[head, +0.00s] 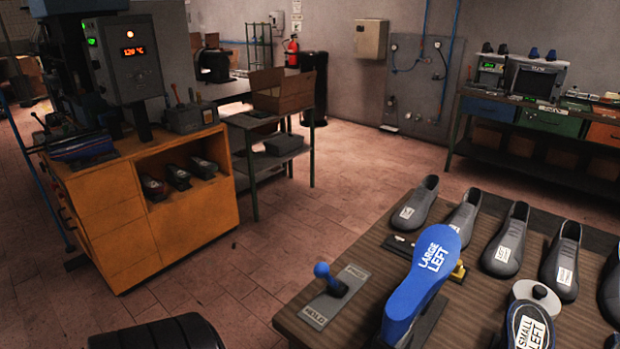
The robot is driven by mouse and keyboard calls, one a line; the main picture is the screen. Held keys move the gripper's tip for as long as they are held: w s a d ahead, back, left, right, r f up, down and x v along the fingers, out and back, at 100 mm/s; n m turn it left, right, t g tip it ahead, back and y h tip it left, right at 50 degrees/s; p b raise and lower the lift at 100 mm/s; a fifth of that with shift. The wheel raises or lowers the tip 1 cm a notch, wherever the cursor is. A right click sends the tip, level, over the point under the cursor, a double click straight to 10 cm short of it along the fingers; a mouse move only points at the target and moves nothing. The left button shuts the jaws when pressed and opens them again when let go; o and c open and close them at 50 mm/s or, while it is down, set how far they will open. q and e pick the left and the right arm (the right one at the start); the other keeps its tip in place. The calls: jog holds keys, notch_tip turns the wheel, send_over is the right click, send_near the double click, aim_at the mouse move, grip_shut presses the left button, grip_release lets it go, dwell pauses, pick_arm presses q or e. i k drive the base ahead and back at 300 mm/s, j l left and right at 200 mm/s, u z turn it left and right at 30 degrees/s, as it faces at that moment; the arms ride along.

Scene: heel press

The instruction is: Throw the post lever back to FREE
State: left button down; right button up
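The post lever (322,271) has a blue ball knob on a short stem. It stands on a grey plate (330,301) on the wooden bench at the lower middle of the head view. The knob leans up and to the left of its pivot. Right of the lever, a blue last marked LARGE LEFT (434,262) sits sole up over the post, which is mostly hidden.
The bench (377,270) carries several grey shoe lasts (503,246) along its far side and a SMALL LEFT last (531,326) at right. An orange cabinet (120,235) with a machine stands at left. Open floor (285,235) lies between.

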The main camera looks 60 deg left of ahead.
aim_at(320, 270)
jog(key=k+u, duration=0.15)
jog(key=u, duration=1.3)
jog(key=k+j+z, duration=0.15)
jog(key=i+j, duration=0.05)
jog(key=j, duration=0.05)
